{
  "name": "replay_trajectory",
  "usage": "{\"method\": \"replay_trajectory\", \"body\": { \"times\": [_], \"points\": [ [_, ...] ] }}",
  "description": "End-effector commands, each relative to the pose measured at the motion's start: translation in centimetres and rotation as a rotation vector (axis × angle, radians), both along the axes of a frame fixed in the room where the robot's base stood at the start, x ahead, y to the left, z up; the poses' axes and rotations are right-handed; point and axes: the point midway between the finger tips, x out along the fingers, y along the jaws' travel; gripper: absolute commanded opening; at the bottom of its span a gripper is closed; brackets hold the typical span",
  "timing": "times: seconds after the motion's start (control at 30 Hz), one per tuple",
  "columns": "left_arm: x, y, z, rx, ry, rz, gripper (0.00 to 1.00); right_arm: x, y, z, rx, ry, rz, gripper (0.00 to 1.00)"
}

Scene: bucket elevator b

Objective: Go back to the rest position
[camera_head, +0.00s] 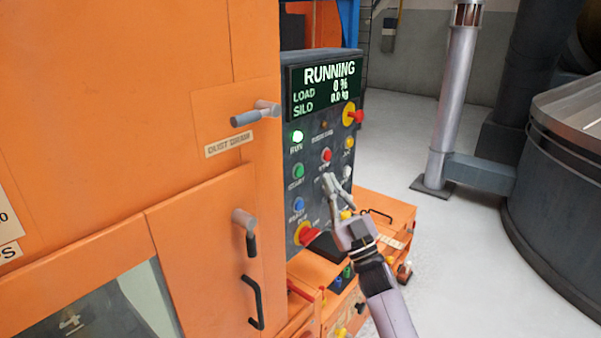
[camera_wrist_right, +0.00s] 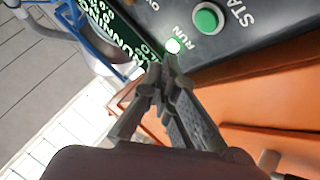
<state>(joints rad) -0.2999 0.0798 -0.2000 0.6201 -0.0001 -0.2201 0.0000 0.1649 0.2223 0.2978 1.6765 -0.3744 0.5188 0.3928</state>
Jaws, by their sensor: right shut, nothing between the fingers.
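My right gripper (camera_head: 330,183) is shut and empty, in front of the lower middle of the dark control panel (camera_head: 291,222). In the right wrist view its closed fingertips (camera_wrist_right: 165,72) point toward the panel near the lit RUN lamp (camera_wrist_right: 173,46) and the green START button (camera_wrist_right: 207,18). I cannot tell whether the tips touch the panel. The display (camera_head: 326,88) reads RUNNING, load 0 %, silo 0.0 kg. My left gripper is not in view.
A large orange machine (camera_head: 130,60) with a dust drain handle (camera_head: 255,115) and door handles (camera_head: 255,302) fills the left. Orange boxes (camera_head: 385,210) stand low behind my right arm. A grey pipe (camera_head: 455,90) and round tank (camera_head: 560,200) stand right. Floor (camera_head: 450,270) between is clear.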

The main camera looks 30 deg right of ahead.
Motion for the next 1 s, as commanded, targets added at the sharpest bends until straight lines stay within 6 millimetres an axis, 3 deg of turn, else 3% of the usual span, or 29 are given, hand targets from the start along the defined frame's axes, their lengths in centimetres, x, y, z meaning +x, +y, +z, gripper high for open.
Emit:
{"method": "replay_trajectory", "body": {
  "times": [0.3, 0.43, 0.57, 0.73, 0.87, 1.0],
  "points": [
    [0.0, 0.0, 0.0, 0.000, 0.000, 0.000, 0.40, 0.0, 0.1, -0.2, 0.005, 0.011, -0.003, 0.00],
    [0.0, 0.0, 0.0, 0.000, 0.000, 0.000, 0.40, 0.3, 0.3, -2.3, 0.041, 0.107, -0.036, 0.00],
    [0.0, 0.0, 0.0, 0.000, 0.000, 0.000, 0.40, 0.1, 1.1, -7.2, 0.110, 0.323, -0.098, 0.00],
    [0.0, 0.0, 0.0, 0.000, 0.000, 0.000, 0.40, -2.5, 3.4, -15.6, 0.189, 0.690, -0.168, 0.00],
    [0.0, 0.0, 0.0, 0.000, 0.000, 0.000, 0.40, -6.7, 6.2, -22.0, 0.222, 0.993, -0.194, 0.00],
    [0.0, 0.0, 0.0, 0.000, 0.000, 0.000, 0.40, -13.1, 9.6, -27.7, 0.225, 1.315, -0.190, 0.00]
  ]
}}
